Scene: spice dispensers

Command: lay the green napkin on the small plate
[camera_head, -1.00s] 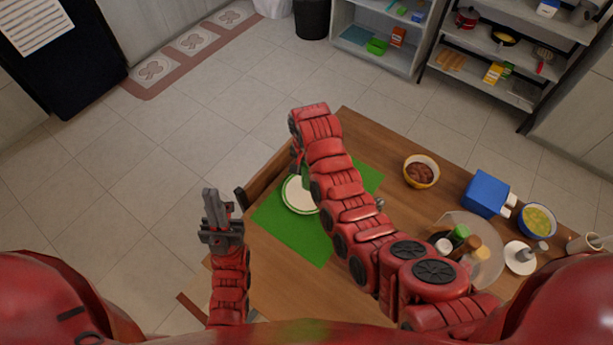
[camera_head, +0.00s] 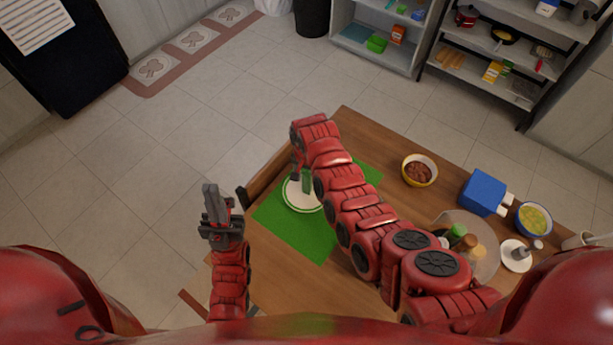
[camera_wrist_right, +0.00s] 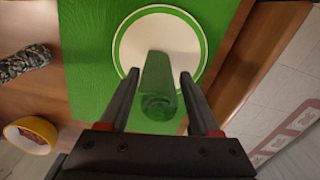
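The green napkin (camera_head: 307,184) is a rolled, upright bundle over the small plate. It also shows in the right wrist view (camera_wrist_right: 158,82), between the fingers. The small plate (camera_head: 296,198) is white with a green rim and lies on a green placemat; it shows behind the napkin in the wrist view (camera_wrist_right: 190,37). My right gripper (camera_wrist_right: 160,76) is shut on the napkin above the plate; whether the napkin's far end touches the plate is unclear. In the head view, my right arm partly hides the plate. My left gripper (camera_head: 210,190) is shut and empty, left of the table.
The green placemat (camera_head: 298,236) lies on the wooden table (camera_head: 270,285). A bowl of brown food (camera_head: 418,171), a blue box (camera_head: 484,193), a bowl of yellow food (camera_head: 534,218) and a tray with jars (camera_head: 484,238) stand to the right. A chair (camera_head: 262,183) adjoins the table's left edge.

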